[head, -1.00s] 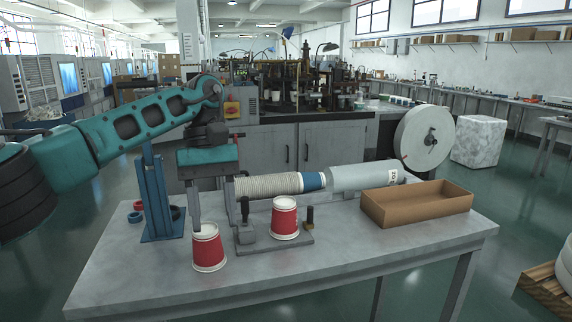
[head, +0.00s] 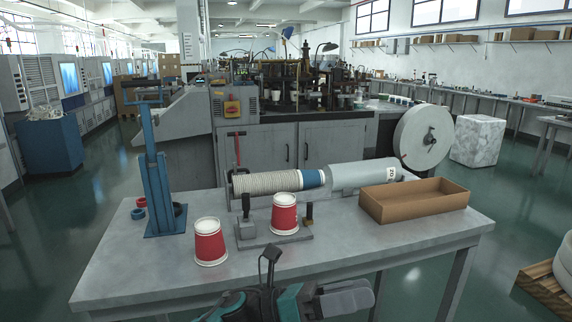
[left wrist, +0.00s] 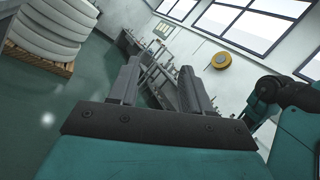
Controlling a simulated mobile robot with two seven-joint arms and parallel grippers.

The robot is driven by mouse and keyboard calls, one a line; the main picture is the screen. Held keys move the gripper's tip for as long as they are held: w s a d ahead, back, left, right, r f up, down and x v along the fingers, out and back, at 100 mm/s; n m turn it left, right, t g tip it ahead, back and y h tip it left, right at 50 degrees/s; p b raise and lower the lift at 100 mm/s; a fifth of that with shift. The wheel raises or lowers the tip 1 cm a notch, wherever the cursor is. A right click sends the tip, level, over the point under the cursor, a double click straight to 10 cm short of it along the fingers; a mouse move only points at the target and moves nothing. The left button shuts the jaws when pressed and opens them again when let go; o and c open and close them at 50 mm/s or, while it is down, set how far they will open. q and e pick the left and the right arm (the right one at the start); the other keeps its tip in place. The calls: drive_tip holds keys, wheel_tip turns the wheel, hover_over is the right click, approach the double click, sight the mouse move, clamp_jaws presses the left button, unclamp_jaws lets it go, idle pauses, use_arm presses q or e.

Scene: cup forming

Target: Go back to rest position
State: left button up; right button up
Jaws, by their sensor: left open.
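My left gripper (head: 268,262) is low in the head view, in front of the table's near edge, with its fingers pointing up. In the left wrist view its two jaws (left wrist: 158,88) stand apart with nothing between them. One red-and-white paper cup (head: 210,242) stands upside down on the table's near left part, apart from the gripper. A second red cup (head: 284,214) stands upside down on a small grey fixture (head: 275,239). My right gripper cannot be made out.
The grey table (head: 130,275) also holds a blue stand (head: 162,195), a long row of stacked cups (head: 270,184) and an open cardboard box (head: 415,203). A large machine (head: 330,145) stands behind. A pallet (head: 545,290) is at the right.

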use_arm(q)
drive_tip(key=w+a+f+n+t+y, duration=0.1)
drive_tip(key=a+f+n+t+y, duration=0.65)
drive_tip(key=n, duration=0.75)
drive_tip(key=w+a+f+n+t+y, duration=0.15)
drive_tip(key=a+f+n+t, duration=0.3)
drive_tip(key=n+t, duration=0.8)
drive_tip(key=s+a+f+n+g+y, duration=0.7)
drive_tip(key=s+a+f+n+y, duration=0.3)
drive_tip(key=s+a+f+n, duration=0.5)
drive_tip(key=f+n, duration=0.1)
drive_tip(key=n, duration=0.2)
drive_tip(key=shift+s+a+g, duration=0.4)
drive_tip(key=shift+w+d+f, duration=0.1)
drive_tip(key=shift+c, duration=0.6)
